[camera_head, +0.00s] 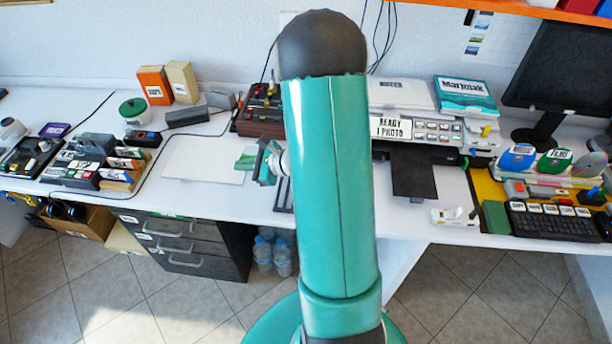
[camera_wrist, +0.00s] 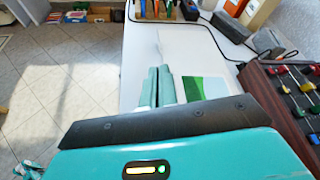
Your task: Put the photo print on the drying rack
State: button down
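The photo print (camera_wrist: 203,90), green with a pale border, lies at the near edge of a white board on the desk in the wrist view. In the head view the print (camera_head: 245,160) shows just left of my gripper (camera_head: 268,162). In the wrist view the two teal fingers of my gripper (camera_wrist: 158,88) are close together, beside the print's left edge, with nothing visible between them. Whether they touch the print cannot be told. I cannot make out the drying rack for certain; my arm covers the middle of the desk in the head view.
A brown box with coloured knobs (camera_head: 262,108) stands right of the print. The white board (camera_head: 203,160) is mostly bare. A printer (camera_head: 415,130) stands right of my arm. Boxed items (camera_head: 90,165) fill the left. The desk's front edge is close to my gripper.

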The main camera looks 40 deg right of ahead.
jog(key=s+d+r, duration=0.2)
jog(key=s+d, duration=1.4)
jog(key=s, duration=0.1)
jog(key=shift+n, duration=0.4)
jog(key=w+f, duration=0.3)
jog(key=w, duration=0.1)
jog(key=w+f, duration=0.2)
jog(key=w, duration=0.2)
jog(key=w+f, duration=0.3)
jog(key=w, duration=0.2)
jog(key=shift+f, duration=0.35)
jog(key=shift+w+a+f, duration=0.1)
jog(key=shift+w+f, duration=0.2)
jog(key=shift+f, duration=0.15)
jog(key=shift+w+f, duration=0.1)
jog(key=shift+f, duration=1.4)
